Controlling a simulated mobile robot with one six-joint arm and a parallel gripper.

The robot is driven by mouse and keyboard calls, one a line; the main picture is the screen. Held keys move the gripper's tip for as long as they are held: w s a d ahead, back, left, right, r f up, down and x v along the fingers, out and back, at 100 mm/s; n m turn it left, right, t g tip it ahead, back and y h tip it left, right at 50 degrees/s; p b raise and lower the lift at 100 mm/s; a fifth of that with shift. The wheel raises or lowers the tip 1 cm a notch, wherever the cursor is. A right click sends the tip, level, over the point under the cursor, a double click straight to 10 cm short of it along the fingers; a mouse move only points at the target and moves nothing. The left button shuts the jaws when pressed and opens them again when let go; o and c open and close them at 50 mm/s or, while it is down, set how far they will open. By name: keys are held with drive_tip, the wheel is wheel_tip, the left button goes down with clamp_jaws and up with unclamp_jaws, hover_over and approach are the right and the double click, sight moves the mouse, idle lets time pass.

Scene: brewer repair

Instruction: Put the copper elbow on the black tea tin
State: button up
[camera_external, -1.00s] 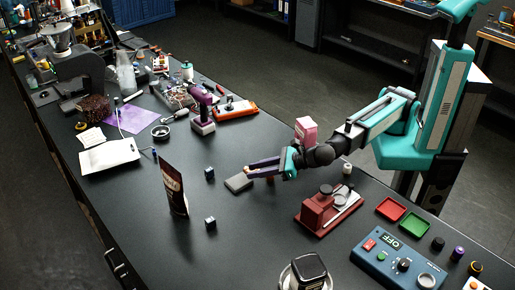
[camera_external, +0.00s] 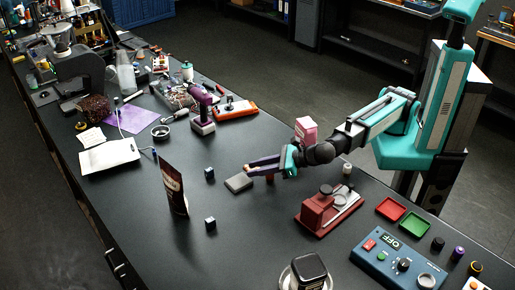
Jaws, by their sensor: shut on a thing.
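My gripper (camera_external: 248,168), with long purple fingers, reaches left from the teal wrist over the middle of the bench. It is shut on a small copper-coloured piece at its fingertips, which looks like the copper elbow (camera_external: 246,170); its shape is mostly hidden and tiny. The fingertips are above or beside a flat grey block (camera_external: 238,183); the exact gap cannot be told.
A red device (camera_external: 322,212), a blue control box (camera_external: 397,265) and red and green trays (camera_external: 414,224) are to the right. A reddish-brown piece (camera_external: 270,178) is under the fingers.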

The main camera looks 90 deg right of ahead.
wheel_tip(320, 180, up, 17)
drive_tip(key=s+a+n+g+y+p, duration=0.1)
drive_tip(key=s+a+n+y+p, duration=0.4)
drive_tip(key=s+a, duration=2.2)
drive_tip(key=f, duration=0.1)
drive_tip(key=f+y+b, duration=0.1)
drive_tip(key=f, duration=0.1)
drive_tip(key=w+a+f+y+b, duration=0.1)
drive_tip(key=shift+f+n, duration=0.4)
drive_tip(key=shift+a, duration=0.1)
drive_tip(key=p, duration=0.3)
hover_over(317, 264)
drive_tip(key=shift+f, duration=0.65)
drive_tip(key=shift+f, duration=0.15)
